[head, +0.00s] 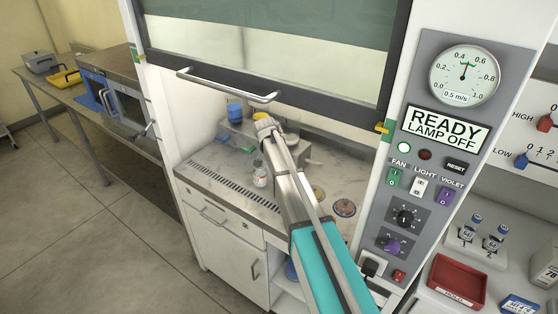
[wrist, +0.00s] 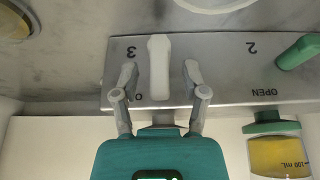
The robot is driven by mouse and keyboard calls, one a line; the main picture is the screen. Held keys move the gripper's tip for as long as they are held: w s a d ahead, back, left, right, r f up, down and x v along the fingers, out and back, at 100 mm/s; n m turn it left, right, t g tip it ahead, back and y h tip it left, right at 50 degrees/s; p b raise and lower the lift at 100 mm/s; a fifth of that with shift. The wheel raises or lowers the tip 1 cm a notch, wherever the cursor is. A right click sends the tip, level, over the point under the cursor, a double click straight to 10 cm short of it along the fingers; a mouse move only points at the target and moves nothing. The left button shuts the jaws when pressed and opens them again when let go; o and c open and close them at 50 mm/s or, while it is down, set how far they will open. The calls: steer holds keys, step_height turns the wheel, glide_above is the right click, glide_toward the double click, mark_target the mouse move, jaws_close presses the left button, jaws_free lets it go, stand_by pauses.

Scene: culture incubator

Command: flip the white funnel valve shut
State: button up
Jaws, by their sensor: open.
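The white funnel valve lever (wrist: 159,65) shows in the wrist view on a grey metal manifold (wrist: 225,78), beside the number 3. Its handle points toward the top of the picture. My gripper (wrist: 160,74) is open, with one finger on each side of the lever and a visible gap on both sides. Part of the label beneath the 3 is hidden by the left finger. In the head view my gripper (head: 264,122) reaches under the raised sash into the cabinet, and I cannot make out the white lever there.
A green lever (wrist: 298,52) sits to the right by number 2 and "OPEN". Below it is a green-topped container of yellow liquid (wrist: 280,155). In the head view a small bottle (head: 260,174) stands on the worktop (head: 225,185), and the sash handle (head: 228,86) hangs near my arm.

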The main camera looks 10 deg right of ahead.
jaws_close()
steer(key=shift+d, duration=0.1)
